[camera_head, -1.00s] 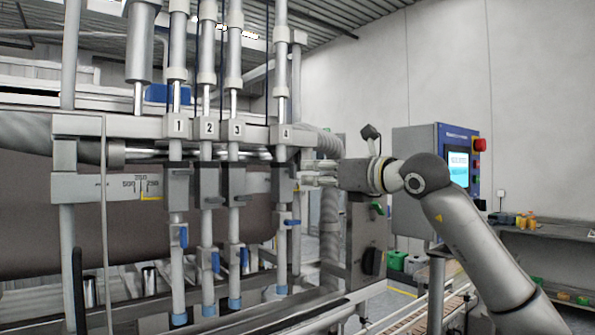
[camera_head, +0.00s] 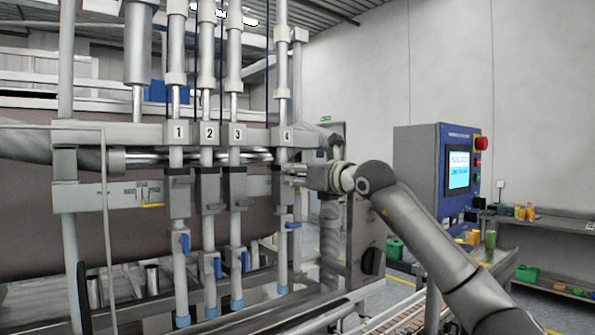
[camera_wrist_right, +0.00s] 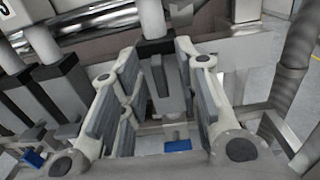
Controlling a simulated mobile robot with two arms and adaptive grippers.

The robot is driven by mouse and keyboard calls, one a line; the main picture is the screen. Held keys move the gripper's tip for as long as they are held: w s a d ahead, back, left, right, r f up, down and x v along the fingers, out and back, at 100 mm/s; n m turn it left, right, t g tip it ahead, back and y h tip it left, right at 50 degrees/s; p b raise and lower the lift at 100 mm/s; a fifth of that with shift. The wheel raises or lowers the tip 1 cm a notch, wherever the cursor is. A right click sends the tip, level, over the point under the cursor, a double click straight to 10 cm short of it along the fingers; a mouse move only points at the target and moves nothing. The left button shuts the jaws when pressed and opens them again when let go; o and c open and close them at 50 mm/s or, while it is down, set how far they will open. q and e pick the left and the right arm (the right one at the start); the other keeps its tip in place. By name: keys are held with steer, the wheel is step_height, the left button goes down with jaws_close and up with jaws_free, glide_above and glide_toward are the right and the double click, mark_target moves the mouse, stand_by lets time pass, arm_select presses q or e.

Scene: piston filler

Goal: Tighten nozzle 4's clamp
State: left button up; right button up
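Nozzle 4 (camera_head: 283,253) is the rightmost of the numbered vertical nozzles in the head view, with a white "4" label (camera_head: 286,136) above it. Its grey clamp block (camera_head: 281,195) sits below the label, partly hidden by my right gripper (camera_head: 294,177). In the right wrist view the gripper (camera_wrist_right: 160,80) is open, with its fingers apart on either side of the grey clamp block (camera_wrist_right: 168,92). I cannot tell whether either finger touches it. A blue valve handle (camera_head: 293,225) is below the clamp and also shows in the wrist view (camera_wrist_right: 178,145). My left gripper is not in view.
Nozzles 1, 2 and 3 (camera_head: 237,195) stand close to the left. A grey machine box with a black knob (camera_head: 372,261) is right of nozzle 4, below my wrist. A blue control panel (camera_head: 430,165) stands further right. A corrugated hose (camera_wrist_right: 296,60) rises at the wrist view's right.

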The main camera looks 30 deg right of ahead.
jaws_close()
stand_by(0.3)
